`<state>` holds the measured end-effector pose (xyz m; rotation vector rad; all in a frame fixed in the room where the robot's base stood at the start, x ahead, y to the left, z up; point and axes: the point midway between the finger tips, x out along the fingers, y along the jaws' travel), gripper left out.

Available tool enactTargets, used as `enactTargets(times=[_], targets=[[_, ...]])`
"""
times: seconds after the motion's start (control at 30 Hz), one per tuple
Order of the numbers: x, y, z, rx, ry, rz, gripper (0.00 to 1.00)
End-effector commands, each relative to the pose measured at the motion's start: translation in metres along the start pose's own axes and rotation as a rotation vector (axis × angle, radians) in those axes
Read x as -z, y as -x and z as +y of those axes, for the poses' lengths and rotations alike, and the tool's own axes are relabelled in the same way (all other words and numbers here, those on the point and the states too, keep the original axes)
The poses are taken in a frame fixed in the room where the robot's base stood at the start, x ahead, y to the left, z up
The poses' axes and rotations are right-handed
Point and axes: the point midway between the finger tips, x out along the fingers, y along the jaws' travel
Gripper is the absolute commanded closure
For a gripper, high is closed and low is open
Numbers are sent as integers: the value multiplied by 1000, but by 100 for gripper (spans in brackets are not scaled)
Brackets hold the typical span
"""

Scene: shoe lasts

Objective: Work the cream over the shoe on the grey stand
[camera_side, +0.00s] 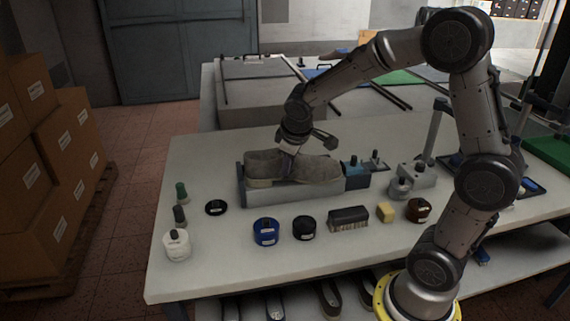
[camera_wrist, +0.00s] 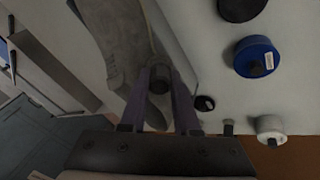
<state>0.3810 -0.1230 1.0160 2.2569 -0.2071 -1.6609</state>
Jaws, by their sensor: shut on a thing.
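A grey shoe (camera_side: 315,168) lies lengthwise on the long grey stand (camera_side: 300,194) in the side view. It also shows in the wrist view (camera_wrist: 112,42), left of my fingers. My gripper (camera_side: 289,152) points down over the middle of the shoe. In the wrist view my gripper (camera_wrist: 160,75) is shut on a small dark round-ended applicator (camera_wrist: 158,80), close against the shoe. I cannot tell whether the applicator touches the shoe's surface. The fingers hide part of the shoe, and no cream can be made out on it.
In front of the stand are a blue jar (camera_side: 266,233), a black jar (camera_side: 304,229), a brush (camera_side: 348,219), a yellow block (camera_side: 385,212) and a brown jar (camera_side: 418,210). A white jar (camera_side: 177,246) and a black disc (camera_side: 216,208) are at left. Metal fixtures (camera_side: 418,175) stand right.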

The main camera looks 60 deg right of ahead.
Motion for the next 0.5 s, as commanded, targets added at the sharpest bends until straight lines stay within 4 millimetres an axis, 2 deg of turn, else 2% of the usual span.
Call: enactTargets(times=[0.5], targets=[[22,0,-15,0,3,2,100]])
